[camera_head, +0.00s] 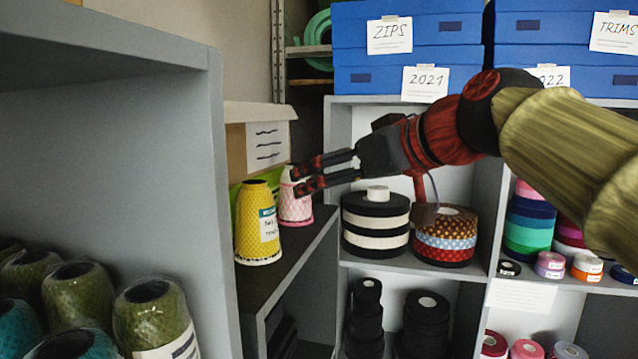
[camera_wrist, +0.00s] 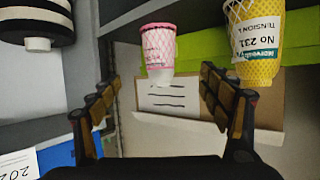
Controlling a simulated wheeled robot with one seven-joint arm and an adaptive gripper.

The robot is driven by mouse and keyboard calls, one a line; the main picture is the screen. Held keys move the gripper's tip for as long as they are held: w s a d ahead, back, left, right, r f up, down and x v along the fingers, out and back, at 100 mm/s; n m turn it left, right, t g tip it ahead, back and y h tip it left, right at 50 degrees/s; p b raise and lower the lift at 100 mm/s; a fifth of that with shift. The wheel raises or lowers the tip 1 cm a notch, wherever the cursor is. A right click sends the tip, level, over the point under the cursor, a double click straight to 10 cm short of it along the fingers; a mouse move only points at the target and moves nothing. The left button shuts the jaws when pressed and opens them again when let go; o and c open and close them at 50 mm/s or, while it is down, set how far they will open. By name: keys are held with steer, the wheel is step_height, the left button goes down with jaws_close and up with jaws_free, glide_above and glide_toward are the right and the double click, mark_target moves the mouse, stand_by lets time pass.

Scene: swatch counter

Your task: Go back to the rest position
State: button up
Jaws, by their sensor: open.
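My gripper (camera_head: 325,172) reaches in from the right in the head view, its two dark and red fingers spread and pointing left. In the wrist view my gripper (camera_wrist: 172,105) is open, with nothing between its fingertips that I can see held. A pink and white cone (camera_head: 294,197) stands on the dark shelf just past the fingertips; it also shows in the wrist view (camera_wrist: 158,48). The lower fingertip overlaps it in the head view; I cannot tell whether they touch. A yellow cone (camera_head: 258,225) with a label stands left of it, also in the wrist view (camera_wrist: 255,40).
A cardboard box (camera_head: 241,142) with a paper label is behind the cones. The shelf unit's grey side panel (camera_head: 215,200) stands left. Striped ribbon rolls (camera_head: 376,222) sit below my arm. Blue boxes (camera_head: 455,30) line the upper shelf behind it.

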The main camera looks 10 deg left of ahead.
steer(key=shift+s+d, duration=0.1)
steer(key=shift+d, duration=0.05)
stand_by(0.3)
steer(key=s+d+f+m+g+h+b, duration=0.1)
steer(key=s+d+f+m+h+b, duration=0.2)
steer(key=f, duration=1.6)
steer(key=s+d+f+m+g+h+b, duration=0.1)
steer(key=s+d+f+m+h+b, duration=0.2)
steer(key=s+d+f, duration=0.9)
steer(key=s+d+f+m+g+h+b, duration=0.1)
steer(key=s+d+f+m+h+b, duration=0.2)
steer(key=f, duration=2.3)
steer(key=s+d+h+b, duration=0.1)
steer(key=s+d+b, duration=0.4)
steer(key=d, duration=0.5)
steer(key=shift+d+m, duration=0.15)
steer(key=shift+m, duration=0.15)
steer(key=shift+c, duration=0.4)
